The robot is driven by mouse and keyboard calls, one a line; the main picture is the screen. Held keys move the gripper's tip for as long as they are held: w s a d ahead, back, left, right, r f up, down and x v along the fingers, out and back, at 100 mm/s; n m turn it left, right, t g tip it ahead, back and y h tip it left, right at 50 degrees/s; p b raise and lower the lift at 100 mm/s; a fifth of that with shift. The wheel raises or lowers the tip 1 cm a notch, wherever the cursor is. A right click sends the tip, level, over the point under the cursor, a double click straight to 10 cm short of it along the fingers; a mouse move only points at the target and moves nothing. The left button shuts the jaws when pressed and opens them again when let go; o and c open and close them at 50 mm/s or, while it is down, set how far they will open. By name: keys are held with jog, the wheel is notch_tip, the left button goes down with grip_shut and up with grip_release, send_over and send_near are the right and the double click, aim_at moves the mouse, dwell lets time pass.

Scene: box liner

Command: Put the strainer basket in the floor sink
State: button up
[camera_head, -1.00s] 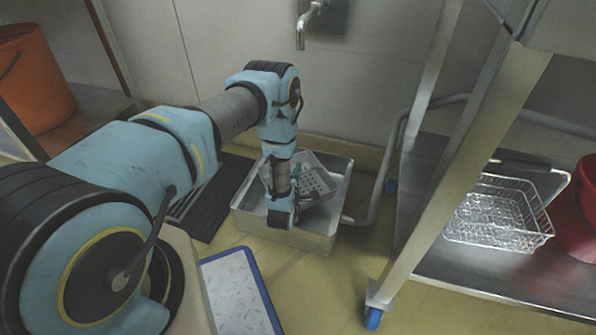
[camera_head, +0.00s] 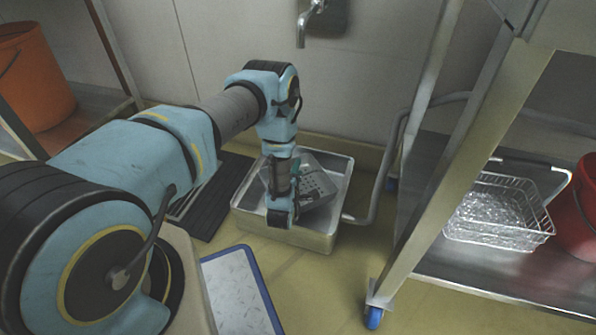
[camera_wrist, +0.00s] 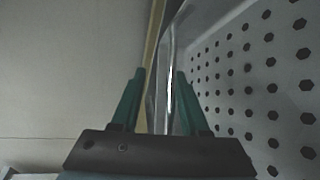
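The strainer basket (camera_head: 318,182) is grey with rows of round holes. In the head view it is inside the metal floor sink (camera_head: 318,238), towards the sink's right side, and looks tilted. My arm hides its left part. My gripper (camera_head: 296,172) reaches down into the sink at the basket's left side. In the wrist view, my gripper's green fingers (camera_wrist: 160,72) stand apart, with a basket edge in the gap between them. The perforated face of the basket (camera_wrist: 240,85) fills the right side there. Whether a finger touches the basket is unclear.
A wall tap (camera_head: 303,28) is above the sink. A metal rack (camera_head: 420,190) on blue-footed legs stands at the right, with a wire basket (camera_head: 500,212) and a red bucket (camera_head: 580,215). A blue-edged tray or mat (camera_head: 240,290) lies in front. An orange bucket (camera_head: 35,80) is at the left.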

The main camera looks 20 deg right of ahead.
jog(key=p+v, duration=0.1)
jog(key=v, duration=0.3)
jog(key=p+v, duration=0.2)
jog(key=v, duration=0.2)
jog(key=r+p+v, duration=0.1)
jog(key=v, duration=0.3)
jog(key=shift+m+g+y, duration=0.5)
jog(key=shift+m+y, duration=0.2)
jog(key=shift+m, duration=0.2)
jog(key=w+r, duration=0.1)
jog(key=w, duration=0.1)
jog(key=w+r, duration=0.2)
jog(key=w+d+r, duration=0.1)
jog(key=w, duration=0.2)
jog(key=shift+r, duration=0.25)
jog(key=w+a+r+m+g+y, duration=0.25)
jog(key=w+a+r, duration=0.2)
jog(key=r, duration=0.35)
jog(key=w+a+r+m+g+y, duration=0.1)
jog(key=w+a+r+m+y, duration=0.2)
jog(key=a+r, duration=0.4)
jog(key=s+a+r+m+g+y, duration=0.1)
jog(key=s+a+r+m+g, duration=0.3)
jog(key=a+r, duration=0.75)
jog(key=s+a+r+m+g, duration=0.1)
jog(key=s+a+r, duration=0.3)
jog(key=s, duration=0.2)
jog(key=s+a+r+m+g+y, duration=0.1)
jog(key=s+a+r, duration=0.3)
jog(key=s, duration=0.3)
